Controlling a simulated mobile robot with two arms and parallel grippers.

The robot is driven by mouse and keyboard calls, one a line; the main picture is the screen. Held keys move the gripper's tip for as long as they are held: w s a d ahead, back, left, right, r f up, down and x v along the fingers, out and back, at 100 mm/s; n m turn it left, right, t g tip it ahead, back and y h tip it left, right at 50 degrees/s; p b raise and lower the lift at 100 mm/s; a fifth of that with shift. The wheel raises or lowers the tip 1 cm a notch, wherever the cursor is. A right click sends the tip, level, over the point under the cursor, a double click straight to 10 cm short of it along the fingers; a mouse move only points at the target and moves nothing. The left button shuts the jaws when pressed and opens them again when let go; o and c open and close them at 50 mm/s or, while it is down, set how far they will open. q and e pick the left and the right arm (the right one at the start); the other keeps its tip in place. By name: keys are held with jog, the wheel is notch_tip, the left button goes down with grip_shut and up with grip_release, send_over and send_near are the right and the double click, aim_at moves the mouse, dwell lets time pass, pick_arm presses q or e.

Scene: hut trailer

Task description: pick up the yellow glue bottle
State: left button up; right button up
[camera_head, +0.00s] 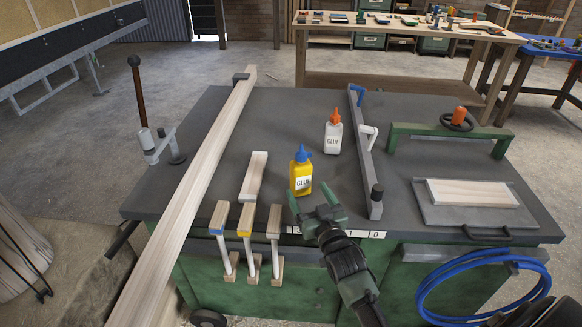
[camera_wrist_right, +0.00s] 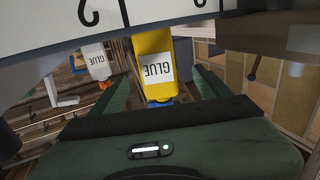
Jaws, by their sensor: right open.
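The yellow glue bottle (camera_head: 300,172) stands upright on the dark grey bench top, with a blue cap and a white GLUE label. In the right wrist view the yellow bottle (camera_wrist_right: 153,50) appears upside down, framed between the two green fingers. My right gripper (camera_head: 314,203) is open and empty, in front of the bottle on its near side. Its fingers point toward the bottle, and I cannot tell whether they touch it. My left gripper is not in view.
A white glue bottle (camera_head: 333,133) with an orange cap stands behind, to the right. A grey bar clamp (camera_head: 364,160) lies right of it. A wooden block (camera_head: 254,176) and a long plank (camera_head: 187,205) lie left. Wooden-handled tools (camera_head: 246,218) hang at the front edge.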

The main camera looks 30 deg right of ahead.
aim_at(303, 182)
jog(key=shift+w, duration=0.5)
jog(key=shift+w+d, duration=0.1)
jog(key=shift+w, duration=0.3)
jog(key=shift+w+d+r, duration=0.1)
jog(key=shift+w+d, duration=0.1)
jog(key=shift+w, duration=0.35)
jog(key=shift+w+d, duration=0.15)
jog(key=shift+w, duration=0.35)
jog(key=w, duration=0.2)
jog(key=shift+w+d+f, duration=0.25)
jog(key=shift+w, duration=0.1)
jog(key=shift+w+d, duration=0.1)
jog(key=shift+w, duration=0.45)
grip_shut()
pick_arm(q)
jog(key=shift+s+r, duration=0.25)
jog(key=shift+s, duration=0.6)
